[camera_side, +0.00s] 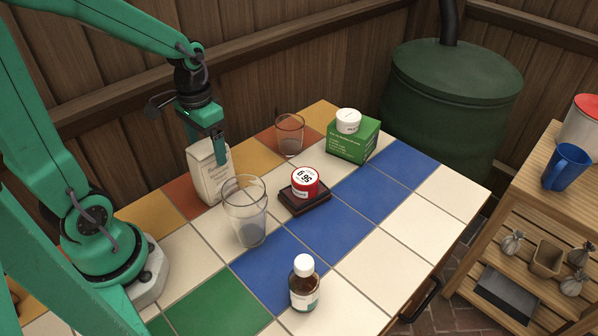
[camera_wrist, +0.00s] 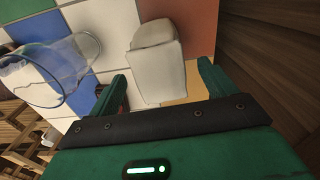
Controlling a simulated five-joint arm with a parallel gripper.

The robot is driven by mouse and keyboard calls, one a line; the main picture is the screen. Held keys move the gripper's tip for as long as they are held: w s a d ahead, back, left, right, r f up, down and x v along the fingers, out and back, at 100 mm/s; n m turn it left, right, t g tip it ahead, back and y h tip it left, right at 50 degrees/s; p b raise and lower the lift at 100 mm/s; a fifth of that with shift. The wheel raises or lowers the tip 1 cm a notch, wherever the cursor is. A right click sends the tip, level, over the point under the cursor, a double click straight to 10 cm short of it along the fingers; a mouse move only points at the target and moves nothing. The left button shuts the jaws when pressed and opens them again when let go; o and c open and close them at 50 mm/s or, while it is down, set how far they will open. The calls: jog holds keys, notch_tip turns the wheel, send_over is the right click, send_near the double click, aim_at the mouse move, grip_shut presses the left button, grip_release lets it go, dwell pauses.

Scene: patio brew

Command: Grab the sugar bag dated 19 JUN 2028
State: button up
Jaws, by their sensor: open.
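A white paper bag (camera_side: 209,173) stands upright on the tiled table in the side view, with small print too faint to read, so no date can be made out. The same pale bag (camera_wrist: 157,65) shows from above in the wrist view, ahead of the jaws. My gripper (camera_side: 221,150) is open, at the top right of the bag in the side view. In the wrist view my gripper's green fingers (camera_wrist: 162,88) lie to either side of the bag's near end. I cannot tell whether they touch it.
A tall clear glass (camera_side: 246,212) stands close to the bag's right. A smaller glass (camera_side: 290,135), a red timer (camera_side: 305,181) on a dark stand, a green box (camera_side: 353,140) with a white jar (camera_side: 348,121), and a brown bottle (camera_side: 304,284) stand elsewhere. The front-right tiles are clear.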

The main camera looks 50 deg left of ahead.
jog(key=shift+f, duration=1.25)
grip_shut()
